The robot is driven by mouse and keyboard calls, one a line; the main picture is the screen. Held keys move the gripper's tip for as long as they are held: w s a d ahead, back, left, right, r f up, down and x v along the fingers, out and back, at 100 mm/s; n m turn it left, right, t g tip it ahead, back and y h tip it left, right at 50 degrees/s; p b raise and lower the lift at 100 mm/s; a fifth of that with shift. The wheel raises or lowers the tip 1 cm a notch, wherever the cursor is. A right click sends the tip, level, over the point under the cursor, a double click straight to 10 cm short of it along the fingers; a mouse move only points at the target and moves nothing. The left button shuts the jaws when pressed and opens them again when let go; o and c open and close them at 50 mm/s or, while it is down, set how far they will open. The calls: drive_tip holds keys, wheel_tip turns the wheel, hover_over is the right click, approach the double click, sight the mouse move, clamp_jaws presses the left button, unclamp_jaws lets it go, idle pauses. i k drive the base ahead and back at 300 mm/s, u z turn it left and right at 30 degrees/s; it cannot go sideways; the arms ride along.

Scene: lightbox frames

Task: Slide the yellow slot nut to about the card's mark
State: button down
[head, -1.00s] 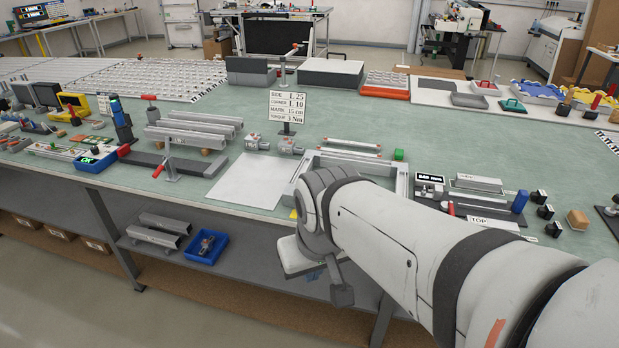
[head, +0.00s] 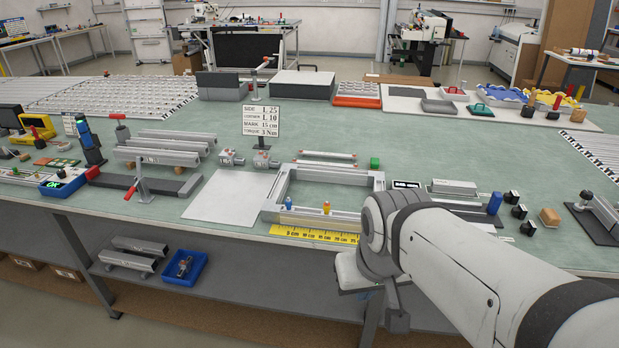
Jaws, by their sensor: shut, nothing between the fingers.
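The yellow slot nut (head: 326,208) sits at the front rail of the grey aluminium frame (head: 377,186), right of a blue piece (head: 288,203) on that same rail. The card (head: 261,122) stands behind the frame; its lines include "MARK 15 cm". A yellow ruler (head: 315,235) lies along the bench's front edge, below the front rail. Its small figures are hard to read, and my arm stands at its right end. My arm's end hangs at the bench's front edge, right of the nut and apart from it. My gripper's fingers do not show.
A white sheet (head: 230,197) lies left of the frame, and a red-handled clamp (head: 140,185) stands further left. A green block (head: 375,163) is by the frame's back right corner. Small fixtures and a blue cylinder (head: 494,203) stand to the right.

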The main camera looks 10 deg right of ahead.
sight(326, 207)
drive_tip(key=u, duration=0.05)
drive_tip(key=i, duration=1)
drive_tip(key=z, duration=0.05)
